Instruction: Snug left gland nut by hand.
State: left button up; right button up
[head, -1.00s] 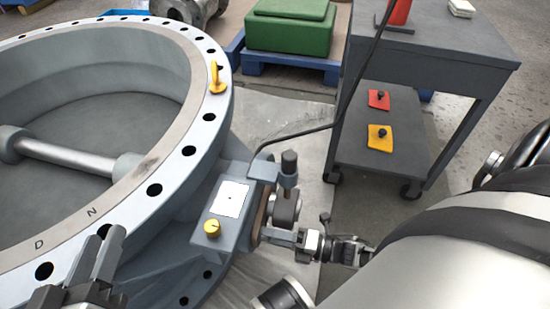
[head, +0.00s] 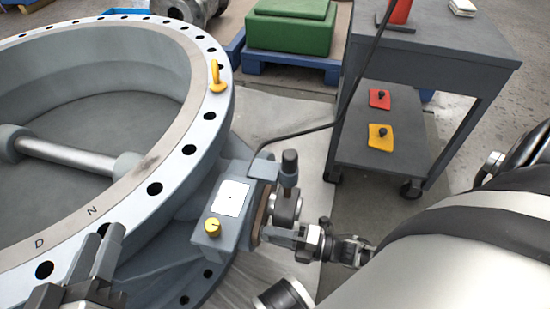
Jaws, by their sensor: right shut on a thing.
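The large grey butterfly valve body (head: 190,195) lies on the left, its round bore facing up. On its near right side is the shaft neck with a brownish gland flange (head: 257,222), a dark round part (head: 286,208) beside it. My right gripper (head: 272,236) reaches in from the right, its fingertips at the gland flange's lower right. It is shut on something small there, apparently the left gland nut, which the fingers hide. My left gripper (head: 106,238) hangs over the valve's near rim, away from the gland; its finger gap is unclear.
A yellow lifting eye (head: 217,78) stands on the rim. A black cable (head: 300,134) runs to a grey cart (head: 440,60). A green case (head: 290,28) stands behind.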

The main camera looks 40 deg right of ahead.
jog(key=m, duration=1.9)
jog(key=shift+s+d, duration=0.1)
jog(key=shift+d, duration=0.05)
jog(key=shift+m, duration=0.3)
jog(key=o, duration=1)
jog(key=shift+d, duration=0.1)
